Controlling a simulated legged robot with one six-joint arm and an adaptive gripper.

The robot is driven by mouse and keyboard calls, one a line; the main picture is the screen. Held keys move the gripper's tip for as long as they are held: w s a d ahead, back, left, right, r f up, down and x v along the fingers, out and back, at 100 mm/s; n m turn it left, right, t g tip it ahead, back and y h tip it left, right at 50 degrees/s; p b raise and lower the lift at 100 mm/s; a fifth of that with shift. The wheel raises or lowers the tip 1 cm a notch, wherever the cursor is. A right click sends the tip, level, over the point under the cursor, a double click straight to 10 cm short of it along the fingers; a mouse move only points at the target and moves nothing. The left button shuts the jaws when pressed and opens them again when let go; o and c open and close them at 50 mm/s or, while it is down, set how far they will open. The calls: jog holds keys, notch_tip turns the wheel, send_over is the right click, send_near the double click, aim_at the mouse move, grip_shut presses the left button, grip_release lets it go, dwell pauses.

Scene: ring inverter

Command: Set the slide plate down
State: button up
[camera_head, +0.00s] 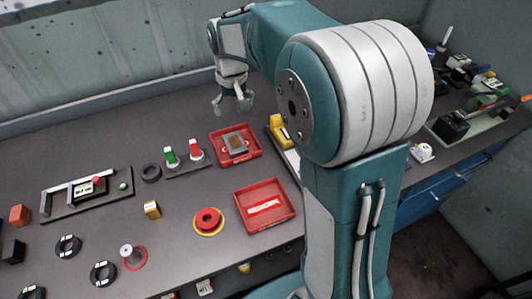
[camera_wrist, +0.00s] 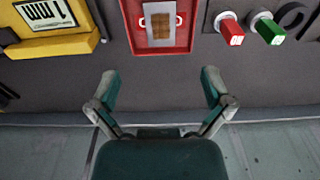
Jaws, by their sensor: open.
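A pale plate with a brown centre (camera_head: 235,144), which looks like the slide plate, lies in the back red tray (camera_head: 254,157). My gripper (camera_head: 233,107) is above the bench, just behind that tray in the head view. In the wrist view my gripper (camera_wrist: 160,82) has its fingers spread wide with nothing between them, and they are apart from the plate.
A red REWORK tray (camera_head: 265,205) lies nearer the front. Green and red knobs (camera_head: 182,155) stand left of the plate's tray, and a yellow block (camera_head: 279,130) stands right of it. A red button on a yellow ring (camera_head: 208,220) is in front. The wall runs behind the bench.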

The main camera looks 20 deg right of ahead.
jog(key=s+r+t, duration=0.2)
jog(key=s, duration=1)
jog(key=s+r+t, duration=0.2)
jog(key=s+r, duration=0.1)
jog(key=s, duration=1)
jog(key=shift+t, duration=0.3)
jog(key=shift+w, duration=0.1)
